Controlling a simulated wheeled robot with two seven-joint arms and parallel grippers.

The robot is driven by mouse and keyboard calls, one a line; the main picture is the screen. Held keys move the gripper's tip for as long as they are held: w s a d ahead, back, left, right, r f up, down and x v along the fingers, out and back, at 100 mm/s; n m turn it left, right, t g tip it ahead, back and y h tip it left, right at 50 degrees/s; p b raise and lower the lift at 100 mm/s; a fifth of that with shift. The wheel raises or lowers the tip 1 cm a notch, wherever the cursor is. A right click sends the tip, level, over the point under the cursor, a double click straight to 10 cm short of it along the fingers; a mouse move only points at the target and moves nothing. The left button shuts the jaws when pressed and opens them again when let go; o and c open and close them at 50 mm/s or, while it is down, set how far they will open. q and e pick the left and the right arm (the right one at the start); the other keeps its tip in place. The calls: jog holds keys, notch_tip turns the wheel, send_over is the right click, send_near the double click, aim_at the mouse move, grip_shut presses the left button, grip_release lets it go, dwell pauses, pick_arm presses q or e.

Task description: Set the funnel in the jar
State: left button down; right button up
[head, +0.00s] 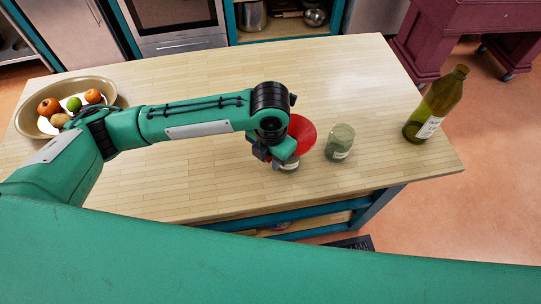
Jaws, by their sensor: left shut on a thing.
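The red funnel (303,131) is at my left gripper (272,158), which is shut on it. The gripper hides part of the funnel, and its lower end is out of sight. A glass jar with a pale label (291,165) stands on the wooden table just below the funnel and gripper, partly covered by them. I cannot tell whether the funnel's spout is inside this jar or above it. A second greenish jar with a label (340,142) stands upright just to the right, apart from the funnel. My right gripper is not in view.
A green glass bottle (436,105) stands near the table's right edge. An oval bowl of fruit (24,119) is at the far left. The wooden table (330,75) is clear behind my left arm.

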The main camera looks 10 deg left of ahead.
pick_arm(q)
jog(key=shift+f, duration=0.5)
jog(key=c, duration=1.5)
grip_release()
jog(key=shift+c, duration=0.2)
notch_tip(320, 180, up, 11)
jog(key=p, duration=1)
jog(key=shift+s, duration=0.1)
